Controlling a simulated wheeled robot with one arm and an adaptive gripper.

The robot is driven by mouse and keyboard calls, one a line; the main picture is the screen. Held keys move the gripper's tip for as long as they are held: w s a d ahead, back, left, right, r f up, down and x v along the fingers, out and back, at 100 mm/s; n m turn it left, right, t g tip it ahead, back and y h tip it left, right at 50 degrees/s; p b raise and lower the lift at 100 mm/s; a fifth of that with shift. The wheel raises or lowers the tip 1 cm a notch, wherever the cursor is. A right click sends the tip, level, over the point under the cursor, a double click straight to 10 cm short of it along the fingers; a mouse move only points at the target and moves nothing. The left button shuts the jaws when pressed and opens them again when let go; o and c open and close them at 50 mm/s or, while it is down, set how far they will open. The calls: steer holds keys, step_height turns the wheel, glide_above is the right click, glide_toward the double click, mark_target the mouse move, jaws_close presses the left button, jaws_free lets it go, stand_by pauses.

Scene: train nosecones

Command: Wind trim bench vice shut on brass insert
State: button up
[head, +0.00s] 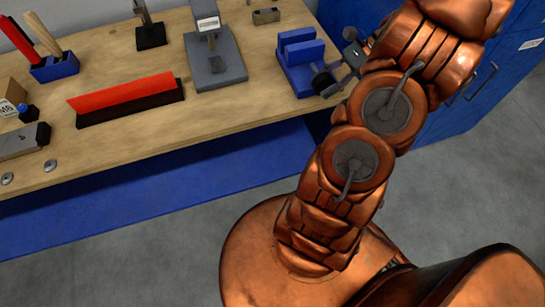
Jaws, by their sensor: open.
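The blue bench vice (298,60) stands near the front right edge of the wooden workbench. Its two upright jaws show a dark gap between them. A dark round screw end or handle (322,80) sticks out at its front right. My gripper (342,72) is open beside that handle, at the right of the vice. It overlaps the handle in this view, and I cannot tell whether they touch. I cannot make out a brass insert between the jaws; the gap is too small and dark.
On the workbench (225,110) stand a grey press-like tool (215,62), a red-topped black bar (125,98), a small tan block (266,16) and a blue tool holder (55,67). A blue cabinet (480,85) stands right of the bench. Grey floor is open in front.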

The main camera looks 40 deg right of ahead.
steer(key=shift+a+g+h+b, duration=0.15)
steer(key=shift+g+h+b, duration=0.8)
steer(key=shift+h, duration=1.65)
steer(key=shift+g+h+b, duration=0.65)
steer(key=shift+h+b, duration=1.45)
steer(key=shift+b, duration=0.05)
steer(key=shift+a+r+h+b, duration=0.1)
steer(key=shift+h+b, duration=0.4)
steer(key=shift+b, duration=0.2)
